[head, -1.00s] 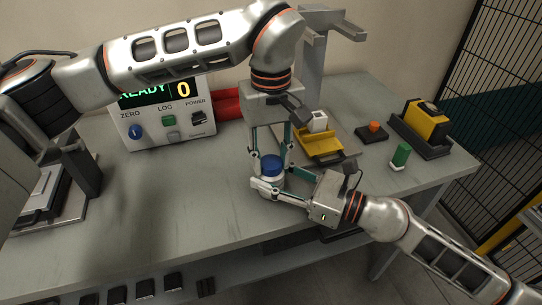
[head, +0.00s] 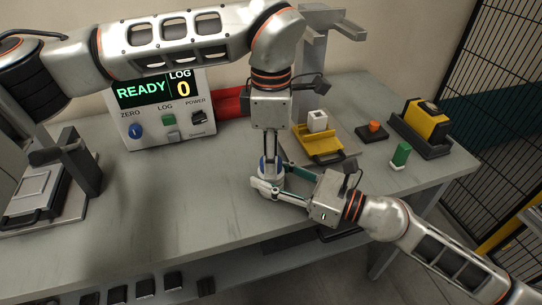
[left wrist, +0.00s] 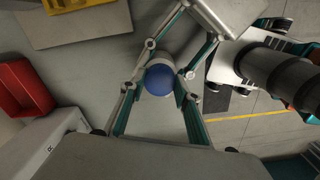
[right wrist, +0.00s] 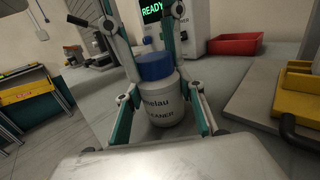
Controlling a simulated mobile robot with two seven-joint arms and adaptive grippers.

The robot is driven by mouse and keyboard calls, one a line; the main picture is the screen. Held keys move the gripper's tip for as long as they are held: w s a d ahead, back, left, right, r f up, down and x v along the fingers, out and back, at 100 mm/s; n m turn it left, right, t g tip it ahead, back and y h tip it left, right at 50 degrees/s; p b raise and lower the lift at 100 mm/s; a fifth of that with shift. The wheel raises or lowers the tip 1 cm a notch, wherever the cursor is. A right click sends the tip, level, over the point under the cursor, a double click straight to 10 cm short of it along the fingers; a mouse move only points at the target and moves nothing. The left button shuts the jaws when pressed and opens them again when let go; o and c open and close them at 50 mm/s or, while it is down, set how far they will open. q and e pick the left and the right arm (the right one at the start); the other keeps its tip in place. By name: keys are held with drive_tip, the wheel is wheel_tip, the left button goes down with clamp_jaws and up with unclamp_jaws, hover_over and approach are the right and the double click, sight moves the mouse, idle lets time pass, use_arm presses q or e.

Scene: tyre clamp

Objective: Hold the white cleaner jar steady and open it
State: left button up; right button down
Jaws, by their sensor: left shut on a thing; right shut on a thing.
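The white cleaner jar (right wrist: 166,106) stands upright on the bench, its printed label partly visible in the right wrist view. Its blue lid (right wrist: 154,67) is on top; it also shows from above in the left wrist view (left wrist: 159,80). My right gripper (head: 268,187) comes in from the right, low over the bench, and is shut on the jar's body. My left gripper (head: 269,168) points straight down above the jar, its fingers closed on the lid. In the head view the left fingers hide much of the lid, and the right fingers hide part of the jar.
A panel reading READY and 0 (head: 160,115) stands behind, with a red bin (head: 229,103) beside it. A yellow tray with a white block (head: 318,122), an orange button (head: 374,127), a green-topped item (head: 401,154) and a yellow device (head: 427,120) lie right. The bench's left middle is clear.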

use_arm(q)
drive_tip(key=n, duration=0.8)
drive_tip(key=shift+n, duration=0.3)
drive_tip(key=n, duration=2)
drive_tip(key=shift+r+n, duration=0.1)
drive_tip(key=shift+n, duration=0.3)
drive_tip(key=shift+r, duration=0.2)
drive_tip(key=shift+r, duration=0.9)
